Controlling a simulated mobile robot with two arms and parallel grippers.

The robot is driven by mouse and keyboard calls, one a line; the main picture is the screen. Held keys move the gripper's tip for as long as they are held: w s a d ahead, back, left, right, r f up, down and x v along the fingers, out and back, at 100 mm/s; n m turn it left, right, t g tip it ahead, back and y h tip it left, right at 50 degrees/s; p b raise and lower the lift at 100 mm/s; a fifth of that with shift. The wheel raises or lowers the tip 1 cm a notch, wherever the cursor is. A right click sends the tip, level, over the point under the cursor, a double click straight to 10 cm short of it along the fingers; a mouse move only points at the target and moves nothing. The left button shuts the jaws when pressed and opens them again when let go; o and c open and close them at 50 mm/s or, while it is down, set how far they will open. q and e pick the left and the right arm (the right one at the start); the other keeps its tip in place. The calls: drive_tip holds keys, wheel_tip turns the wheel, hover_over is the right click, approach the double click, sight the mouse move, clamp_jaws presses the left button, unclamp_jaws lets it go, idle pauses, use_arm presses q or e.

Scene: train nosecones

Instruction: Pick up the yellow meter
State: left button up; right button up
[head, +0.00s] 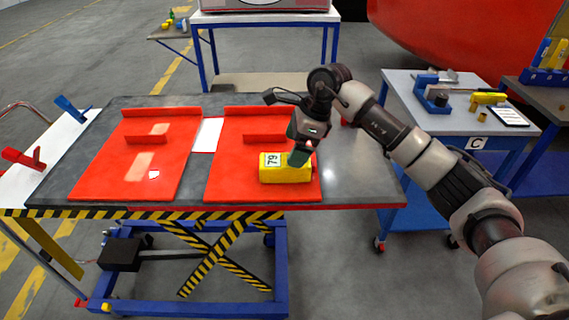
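The yellow meter (285,174) lies on the right-hand red panel on the lift table, near the table's front edge. Its display reads 79. My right gripper (299,157) comes in from the right and points down at the meter's top, just right of the display. Its fingertips overlap the meter's upper edge in the head view. I cannot tell whether the fingers are closed on it, and their gap is hidden. My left gripper is out of view.
The dark lift table (350,175) also carries a left red panel (110,170) and a white sheet (207,135). A grey cart (450,125) marked C with tools stands at right. A blue-framed bench (265,18) is behind. The left red panel is mostly clear.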

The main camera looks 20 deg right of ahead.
sight(282, 166)
drive_tip(key=shift+x, duration=0.85)
drive_tip(key=p+x, duration=0.1)
drive_tip(key=x, duration=0.1)
drive_tip(key=p+x, duration=0.1)
drive_tip(key=x, duration=0.1)
drive_tip(key=shift+s+a, duration=0.2)
drive_tip(key=shift+a, duration=0.25)
drive_tip(key=shift+w+a+f, duration=0.1)
drive_tip(key=shift+w+f, duration=0.05)
drive_tip(key=shift+f, duration=0.35)
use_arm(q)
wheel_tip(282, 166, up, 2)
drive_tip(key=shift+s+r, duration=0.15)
use_arm(e)
drive_tip(key=shift+c, duration=0.2)
drive_tip(key=c, duration=1.3)
